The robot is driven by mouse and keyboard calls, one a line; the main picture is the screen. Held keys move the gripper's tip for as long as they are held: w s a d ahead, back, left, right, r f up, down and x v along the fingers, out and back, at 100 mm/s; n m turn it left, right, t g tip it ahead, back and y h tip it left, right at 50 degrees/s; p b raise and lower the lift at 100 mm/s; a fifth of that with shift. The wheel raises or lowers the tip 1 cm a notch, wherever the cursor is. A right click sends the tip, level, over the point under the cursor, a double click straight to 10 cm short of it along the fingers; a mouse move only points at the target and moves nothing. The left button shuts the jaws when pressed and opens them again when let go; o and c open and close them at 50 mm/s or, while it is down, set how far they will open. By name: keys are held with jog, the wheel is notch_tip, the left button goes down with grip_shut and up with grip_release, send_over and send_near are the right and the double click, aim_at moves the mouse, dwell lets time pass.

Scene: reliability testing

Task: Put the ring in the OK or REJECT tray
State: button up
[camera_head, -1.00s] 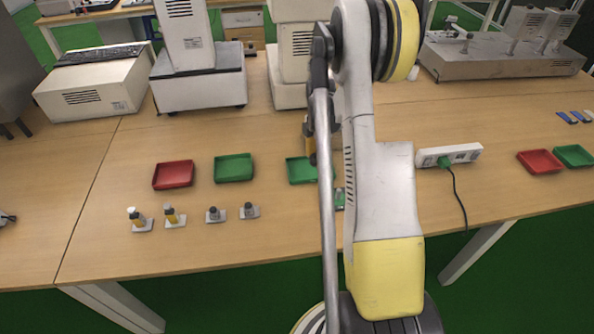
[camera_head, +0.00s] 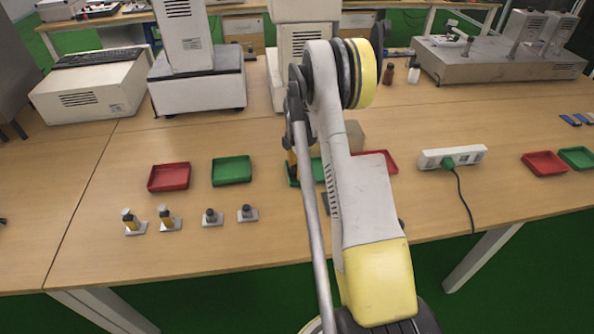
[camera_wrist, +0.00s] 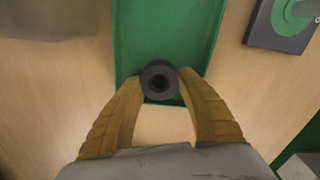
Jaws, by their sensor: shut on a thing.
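My gripper (camera_wrist: 159,84) is shut on a dark grey ring (camera_wrist: 148,75) with a dark hole, between two yellow-brown fingers. In the wrist view the ring overlaps the near end of a green tray (camera_wrist: 165,35); its height above the tray is unclear. In the head view this green tray (camera_head: 317,170) is partly hidden by my arm, and the ring cannot be made out. A red tray (camera_head: 380,160) shows just right of my arm, partly covered. Another red tray (camera_head: 169,177) and green tray (camera_head: 231,170) stand to the left, looking empty.
Several small fixtures (camera_head: 213,218) stand in front of the left trays. A power strip (camera_head: 453,157) with a cable lies to the right, before another red (camera_head: 545,163) and green tray (camera_head: 577,158). Machines line the back. A plate with a green round part (camera_wrist: 290,18) shows in the wrist view.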

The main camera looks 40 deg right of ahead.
jog(key=shift+f, duration=0.15)
jog(key=o, duration=0.7)
jog(key=shift+o, duration=0.2)
notch_tip(320, 180, up, 13)
jog(key=p, duration=0.4)
jog(key=s+a+r+m+t, duration=0.25)
jog(key=a+r+m, duration=0.25)
jog(key=a+r, duration=0.95)
jog(key=s+a+r+m+t, duration=0.2)
jog(key=s+a+m, duration=0.3)
jog(key=s+a, duration=0.3)
jog(key=s+a+r+m+t, duration=0.2)
jog(key=s+a+m, duration=0.3)
jog(key=s+a, duration=0.4)
jog(key=shift+s+a+r+t, duration=0.3)
jog(key=shift+s+r, duration=0.35)
jog(key=shift+s, duration=0.3)
